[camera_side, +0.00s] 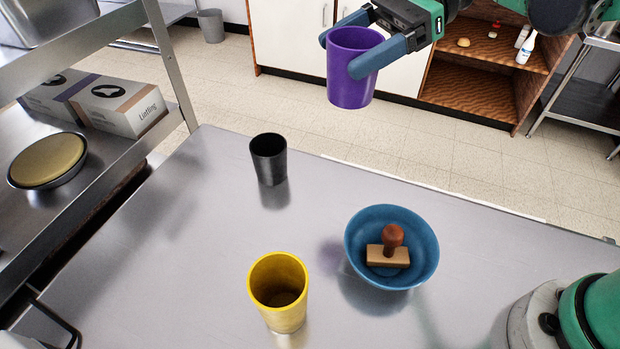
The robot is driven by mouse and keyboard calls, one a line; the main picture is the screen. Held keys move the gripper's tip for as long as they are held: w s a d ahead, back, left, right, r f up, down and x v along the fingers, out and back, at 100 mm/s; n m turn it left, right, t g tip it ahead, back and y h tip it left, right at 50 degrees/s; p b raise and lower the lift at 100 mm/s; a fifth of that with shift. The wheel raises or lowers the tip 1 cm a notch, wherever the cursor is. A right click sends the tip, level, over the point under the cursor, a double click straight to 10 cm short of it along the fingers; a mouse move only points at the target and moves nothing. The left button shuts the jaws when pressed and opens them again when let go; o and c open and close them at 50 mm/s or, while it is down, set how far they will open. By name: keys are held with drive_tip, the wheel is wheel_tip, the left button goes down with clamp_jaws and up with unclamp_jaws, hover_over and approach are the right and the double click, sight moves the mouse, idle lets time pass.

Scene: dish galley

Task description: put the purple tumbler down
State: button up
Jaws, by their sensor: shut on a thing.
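The purple tumbler (351,80) is upright, open end up, high above the metal table (150,245) toward its far edge. My gripper (350,54) is shut on it, with one blue finger on each side of its wall. Nothing touches the tumbler's underside. A faint purple reflection shows on the table left of the blue bowl.
A black tumbler (268,160) and a yellow tumbler (278,296) stand upright on the table. A blue bowl (365,225) holds a wooden stamp (391,247). Bare table lies left of the tumblers and between the black tumbler and bowl. A metal rack (165,60) stands at left.

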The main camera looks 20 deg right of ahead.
wheel_tip(320, 180, down, 19)
drive_tip(key=shift+r, duration=0.2)
idle(0.3)
drive_tip(key=shift+f, duration=0.1)
drive_tip(key=o, duration=1.2)
drive_tip(key=shift+c, duration=0.2)
drive_tip(key=v, duration=1.2)
drive_tip(key=s+d+r+n+t+h, duration=0.2)
drive_tip(key=n+h, duration=0.4)
drive_tip(key=n, duration=0.3)
drive_tip(key=s+d+r+n+t+h, duration=0.2)
drive_tip(key=s+r+n+t+h, duration=0.1)
drive_tip(key=n+h, duration=0.4)
drive_tip(key=shift+s+d+r+n+t+h, duration=0.2)
drive_tip(key=shift+s+r+n+t+h, duration=0.15)
drive_tip(key=shift+s+n+t, duration=0.65)
